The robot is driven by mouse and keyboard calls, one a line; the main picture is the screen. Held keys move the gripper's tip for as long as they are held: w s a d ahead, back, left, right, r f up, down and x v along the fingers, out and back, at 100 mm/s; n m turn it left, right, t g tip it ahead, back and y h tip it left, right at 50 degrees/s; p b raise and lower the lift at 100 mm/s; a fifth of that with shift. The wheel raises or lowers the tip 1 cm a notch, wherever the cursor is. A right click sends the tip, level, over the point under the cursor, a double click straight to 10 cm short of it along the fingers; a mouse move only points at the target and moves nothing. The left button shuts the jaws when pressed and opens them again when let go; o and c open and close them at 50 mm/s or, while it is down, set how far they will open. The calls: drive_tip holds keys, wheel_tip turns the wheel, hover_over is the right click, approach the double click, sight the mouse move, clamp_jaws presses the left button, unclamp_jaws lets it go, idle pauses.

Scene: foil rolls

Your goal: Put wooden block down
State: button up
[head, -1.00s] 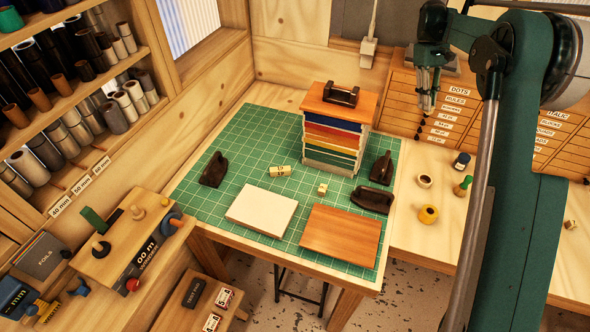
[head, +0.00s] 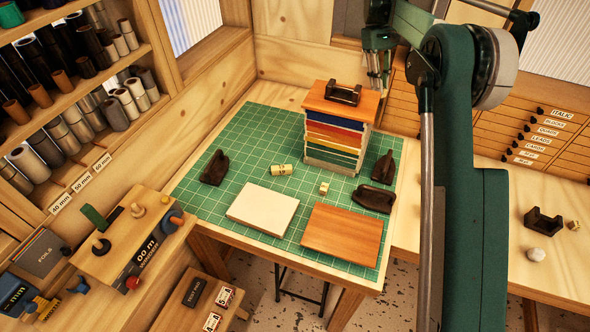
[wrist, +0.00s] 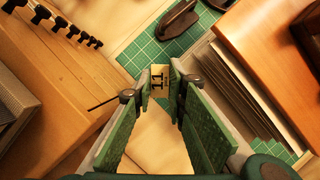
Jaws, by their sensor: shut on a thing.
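My gripper (head: 379,80) is raised behind and right of the stack of books or boards in the head view. In the wrist view its two green fingers (wrist: 161,90) are shut on a small pale wooden block (wrist: 159,80) marked "11". The block is hard to make out in the head view. Below it, the wrist view shows the green cutting mat (wrist: 146,48) and pale tabletop. Another small pale cube (head: 324,188) lies on the mat.
The stack (head: 334,135) with a dark-handled wooden top stands at the mat's back. Labelled drawers (head: 500,120) stand right.

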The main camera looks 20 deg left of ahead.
drive_tip(key=s+a+f+n+t+h+b, duration=0.15)
drive_tip(key=a+n, duration=0.45)
drive_tip(key=a, duration=1.7)
drive_tip(key=s+a+f+n+t, duration=0.45)
drive_tip(key=s+a+n, duration=0.35)
drive_tip(key=s+a, duration=0.35)
drive_tip(key=s+a+f+n+y, duration=0.1)
drive_tip(key=s+n, duration=0.3)
drive_tip(key=s, duration=0.5)
drive_tip(key=s+a+f+n+t+y, duration=0.1)
drive_tip(key=s+a+f+n+y, duration=0.1)
drive_tip(key=s, duration=0.7)
drive_tip(key=s+a+f+n+y, duration=0.1)
drive_tip(key=s+a+f+n, duration=0.2)
drive_tip(key=s+n, duration=0.4)
drive_tip(key=shift+s+a+f+t+y+b, duration=0.35)
drive_tip(key=shift+s+a, duration=0.2)
drive_tip(key=shift+s, duration=0.65)
drive_tip(key=shift+f, duration=0.15)
drive_tip(key=shift+f, duration=3)
drive_tip(key=shift+f, duration=0.15)
drive_tip(key=shift+f, duration=1.75)
